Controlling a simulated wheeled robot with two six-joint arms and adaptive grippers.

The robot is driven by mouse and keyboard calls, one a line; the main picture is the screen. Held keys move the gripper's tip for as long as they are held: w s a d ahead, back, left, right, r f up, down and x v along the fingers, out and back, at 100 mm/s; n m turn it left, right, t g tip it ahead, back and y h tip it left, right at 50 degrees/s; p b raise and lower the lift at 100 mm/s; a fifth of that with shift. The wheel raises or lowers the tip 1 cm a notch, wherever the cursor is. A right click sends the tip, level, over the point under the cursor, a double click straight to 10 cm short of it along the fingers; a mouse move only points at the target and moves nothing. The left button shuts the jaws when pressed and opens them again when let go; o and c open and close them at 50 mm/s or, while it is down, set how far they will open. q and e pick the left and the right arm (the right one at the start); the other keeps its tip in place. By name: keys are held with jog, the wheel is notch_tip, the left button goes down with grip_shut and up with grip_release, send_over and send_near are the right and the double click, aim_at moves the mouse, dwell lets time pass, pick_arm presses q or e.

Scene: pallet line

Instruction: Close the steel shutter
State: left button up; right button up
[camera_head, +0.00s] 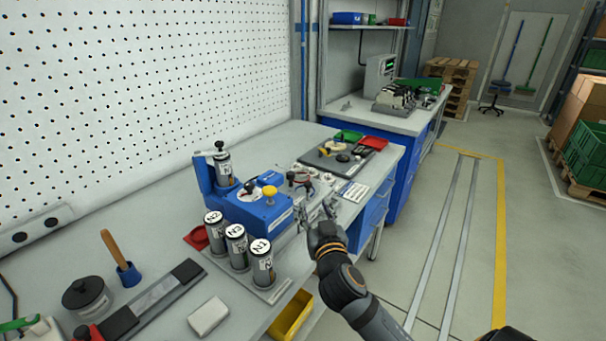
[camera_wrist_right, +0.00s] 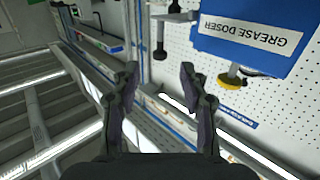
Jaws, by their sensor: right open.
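I cannot make out a steel shutter in either view. My right gripper (camera_head: 318,214) is over the front edge of the workbench, just right of a blue device (camera_head: 252,212) with a yellow knob. In the right wrist view the two fingers of this gripper (camera_wrist_right: 158,80) stand apart with nothing between them. That view is upside down and shows a blue unit (camera_wrist_right: 240,42) labelled "GREASE DOSER" beyond the fingers. My left gripper is in neither view.
The workbench (camera_head: 150,215) carries several labelled canisters (camera_head: 237,247), a wooden-handled tool (camera_head: 117,253) and a dark tray (camera_head: 325,158). A perforated wall panel (camera_head: 140,90) stands behind. A second bench (camera_head: 390,120) is farther back. The floor at right, with two metal rails (camera_head: 447,235), is open.

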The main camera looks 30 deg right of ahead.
aim_at(308, 183)
jog(key=x, duration=0.3)
jog(key=r+p+x, duration=0.1)
jog(key=x, duration=0.2)
jog(key=r+p+x, duration=0.1)
jog(key=x, duration=0.2)
jog(key=shift+w+d, duration=0.1)
jog(key=shift+w, duration=0.15)
jog(key=shift+w+f, duration=0.1)
jog(key=shift+w, duration=0.05)
jog(key=shift+c, duration=0.9)
jog(key=c, duration=0.5)
grip_shut()
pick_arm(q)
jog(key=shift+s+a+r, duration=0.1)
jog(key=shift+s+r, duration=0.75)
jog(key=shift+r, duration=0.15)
